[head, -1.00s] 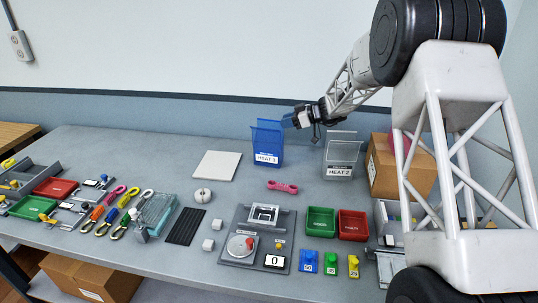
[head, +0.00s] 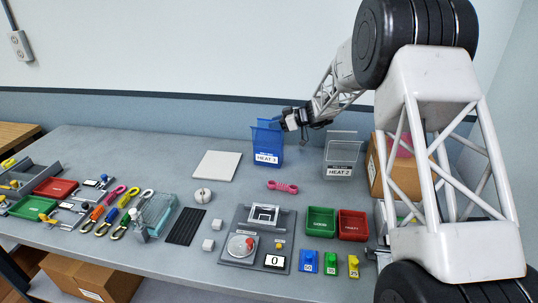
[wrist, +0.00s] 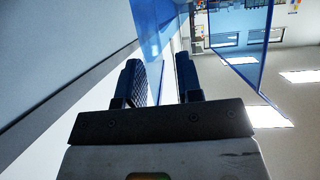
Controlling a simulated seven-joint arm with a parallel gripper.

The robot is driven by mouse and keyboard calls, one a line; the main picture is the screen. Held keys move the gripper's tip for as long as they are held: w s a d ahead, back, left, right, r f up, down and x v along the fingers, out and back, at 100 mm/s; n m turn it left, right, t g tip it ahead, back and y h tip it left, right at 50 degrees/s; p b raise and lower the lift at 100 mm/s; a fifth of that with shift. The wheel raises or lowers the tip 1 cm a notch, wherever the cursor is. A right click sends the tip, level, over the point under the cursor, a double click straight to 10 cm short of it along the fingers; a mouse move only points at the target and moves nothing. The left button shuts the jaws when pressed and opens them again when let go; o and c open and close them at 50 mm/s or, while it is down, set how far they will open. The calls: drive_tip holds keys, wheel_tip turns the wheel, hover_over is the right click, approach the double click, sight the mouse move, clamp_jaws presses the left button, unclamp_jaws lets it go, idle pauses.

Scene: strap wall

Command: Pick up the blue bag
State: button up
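The blue bag (head: 267,158) is a translucent blue holder with a white HEAT 1 label. It stands upright on the table in the head view. My gripper (head: 283,122) is at the upper right of the bag, close to its top edge. In the wrist view my gripper (wrist: 160,75) shows two dark fingers with a gap between them. Blue translucent panels of the bag (wrist: 240,45) show ahead of the fingers and to the right. One blue panel runs down toward the gap; I cannot tell whether it lies between the fingers or touches them.
A clear bag (head: 341,160) labelled HEAT 2 stands to the right, with a cardboard box (head: 385,180) beyond it. A white plate (head: 217,165) lies to the left. A pink strap bundle (head: 283,186) lies in front. The wall is close behind.

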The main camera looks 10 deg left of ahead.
drive_tip(key=shift+c, duration=0.5)
clamp_jaws()
drive_tip(key=shift+r, duration=0.1)
drive_tip(key=shift+r, duration=0.85)
drive_tip(key=s+d+r, duration=0.1)
drive_tip(key=s+d, duration=0.1)
drive_tip(key=s, duration=0.5)
drive_tip(key=s+d+r, duration=0.2)
drive_tip(key=s+d, duration=0.1)
drive_tip(key=s, duration=0.5)
drive_tip(key=shift+d, duration=0.15)
drive_tip(key=shift+s, duration=0.1)
